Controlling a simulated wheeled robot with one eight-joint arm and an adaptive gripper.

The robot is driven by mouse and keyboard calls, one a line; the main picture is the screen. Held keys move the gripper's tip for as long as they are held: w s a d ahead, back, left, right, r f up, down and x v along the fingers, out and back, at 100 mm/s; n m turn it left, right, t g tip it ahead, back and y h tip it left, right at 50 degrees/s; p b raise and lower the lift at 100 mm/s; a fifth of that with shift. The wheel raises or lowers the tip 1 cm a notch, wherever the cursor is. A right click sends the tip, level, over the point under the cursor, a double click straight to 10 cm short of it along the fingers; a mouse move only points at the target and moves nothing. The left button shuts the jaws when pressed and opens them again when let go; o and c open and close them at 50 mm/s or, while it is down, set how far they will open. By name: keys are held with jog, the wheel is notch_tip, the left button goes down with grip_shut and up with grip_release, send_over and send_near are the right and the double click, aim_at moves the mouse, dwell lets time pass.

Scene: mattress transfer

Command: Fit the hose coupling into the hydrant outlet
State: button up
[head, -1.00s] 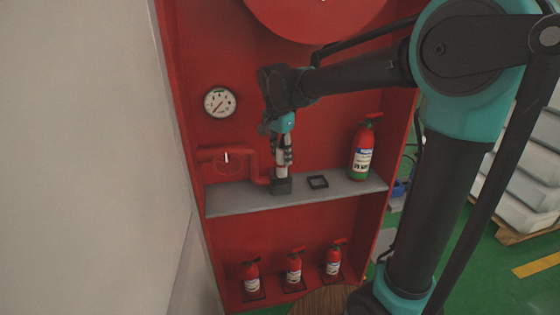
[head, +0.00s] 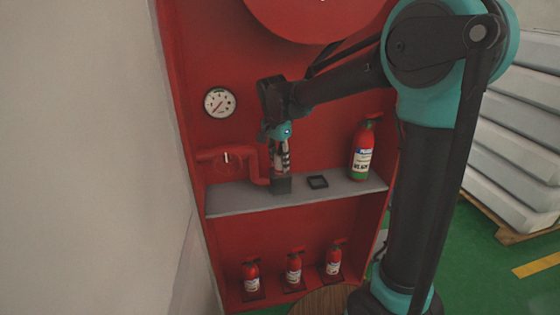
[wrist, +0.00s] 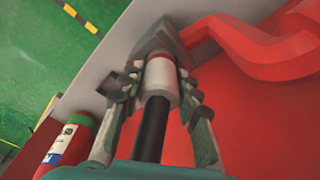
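The hose coupling is a white cylinder with a red band and a black shaft, seen in the wrist view (wrist: 159,82). My gripper (wrist: 160,82) has its two fingers closed in on both sides of it. In the head view my gripper (head: 280,168) points down just above the shelf. The hydrant outlet is a dark grey block (head: 281,186) on the shelf, beside the red pipe's end. The coupling's far end meets the grey outlet (wrist: 160,38) in the wrist view. How deep it sits is hidden.
The red pipe (head: 254,164) runs just left of my gripper. A black square frame (head: 317,182) and a fire extinguisher (head: 361,150) stand to the right on the grey shelf (head: 235,201). A gauge (head: 220,103) hangs on the red back wall. Several small extinguishers stand below.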

jog(key=o, duration=0.4)
jog(key=shift+c, duration=0.2)
jog(key=shift+s+a+r, duration=0.1)
jog(key=shift+r, duration=1.2)
jog(key=shift+s+a+r, duration=0.1)
jog(key=shift+s+r, duration=0.05)
jog(key=shift+r, duration=1.15)
jog(key=shift+s+a+r, duration=0.1)
jog(key=shift+r, duration=1.2)
